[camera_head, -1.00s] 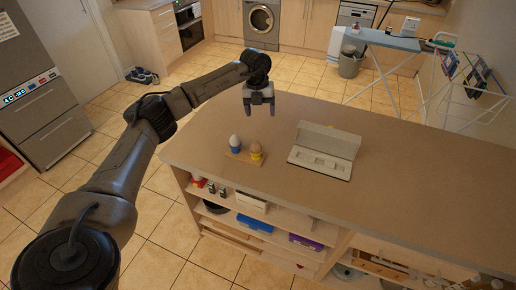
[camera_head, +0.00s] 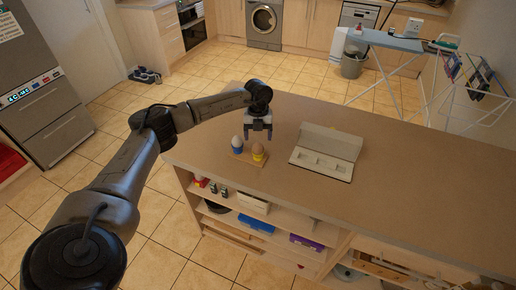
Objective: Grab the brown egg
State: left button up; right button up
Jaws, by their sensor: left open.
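My left gripper (camera_head: 258,137) is open, fingers pointing down, just above and behind the brown egg in the picture. I cannot tell whether the fingertips are level with the egg's top. My right gripper is not in view.
An open grey egg box (camera_head: 328,151) lies on the counter (camera_head: 420,165) to the right of the board. The counter's right part is clear.

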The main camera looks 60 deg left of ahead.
aim_at(258, 143)
pick_arm(q)
jog(key=shift+s+d+f+p, duration=0.1)
jog(key=shift+f+p, duration=0.05)
jog(key=shift+f, duration=0.7)
jog(key=shift+s+d+f+p, duration=0.1)
jog(key=shift+d+f+p, duration=0.1)
jog(key=shift+f, duration=0.6)
jog(key=shift+d+f+p, duration=0.1)
jog(key=shift+f+p, duration=0.05)
jog(key=shift+f, duration=0.7)
jog(key=shift+c, duration=0.4)
jog(key=c, duration=0.6)
